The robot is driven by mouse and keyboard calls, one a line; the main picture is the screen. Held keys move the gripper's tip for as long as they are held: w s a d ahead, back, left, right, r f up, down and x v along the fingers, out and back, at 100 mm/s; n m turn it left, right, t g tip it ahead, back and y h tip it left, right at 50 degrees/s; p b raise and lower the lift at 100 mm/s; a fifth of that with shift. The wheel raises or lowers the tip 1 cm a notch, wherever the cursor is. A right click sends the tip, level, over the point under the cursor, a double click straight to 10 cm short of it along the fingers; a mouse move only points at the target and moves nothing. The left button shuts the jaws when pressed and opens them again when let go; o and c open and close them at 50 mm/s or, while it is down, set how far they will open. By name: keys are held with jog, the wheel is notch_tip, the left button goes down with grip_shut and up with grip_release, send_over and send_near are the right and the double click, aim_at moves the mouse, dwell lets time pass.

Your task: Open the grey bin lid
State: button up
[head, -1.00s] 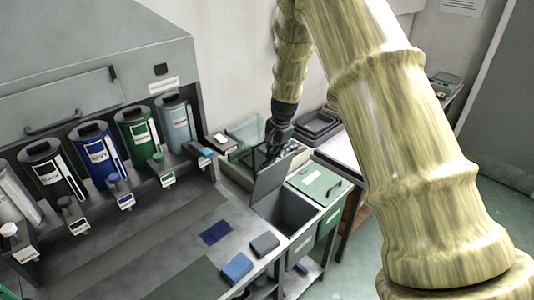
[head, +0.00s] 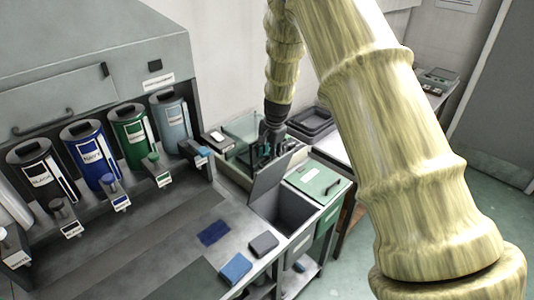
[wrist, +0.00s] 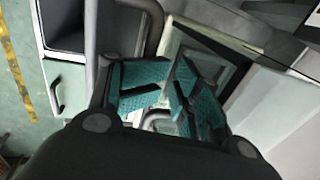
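The grey bin lid (head: 268,181) stands raised at a steep tilt at the back of the grey bin. The bin's dark opening (head: 285,212) shows in front of it in the head view. My gripper (head: 273,151) points down at the lid's upper edge, near its far side. The lid's front face hides part of the fingers, so contact is unclear. In the wrist view, my gripper's teal finger pads (wrist: 169,88) are close together at their far ends, and I see nothing clearly held. How far they are open is unclear.
A green-lidded bin (head: 318,182) stands shut to the right of the grey one. A clear-walled box (head: 240,128) and dark trays (head: 312,122) lie behind. Coloured canisters (head: 133,135) line the left shelf. Blue and dark pads (head: 236,268) lie on the counter in front.

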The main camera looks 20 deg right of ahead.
aim_at(247, 130)
jog(key=shift+w+a+r+p, duration=0.75)
jog(key=shift+w+r, duration=0.25)
jog(key=shift+w, duration=0.65)
jog(key=shift+w+a+r+p, duration=0.75)
jog(key=shift+w+r, duration=0.25)
jog(key=shift+w, duration=0.65)
jog(key=shift+w+a+r+p, duration=0.65)
jog(key=shift+w+r+p, duration=0.3)
jog(key=shift+w, duration=0.7)
jog(key=shift+r, duration=0.1)
jog(key=shift+d+r, duration=0.1)
jog(key=shift+r, duration=0.35)
jog(key=shift+s+d+r, duration=0.1)
jog(key=shift+s+r, duration=0.15)
jog(key=shift+r, duration=0.9)
jog(key=shift+s+d+r, duration=0.1)
jog(key=shift+s+r, duration=0.1)
jog(key=shift+r, duration=1)
jog(key=shift+s+d+r, duration=0.1)
jog(key=shift+s+r, duration=0.15)
jog(key=shift+r, duration=0.9)
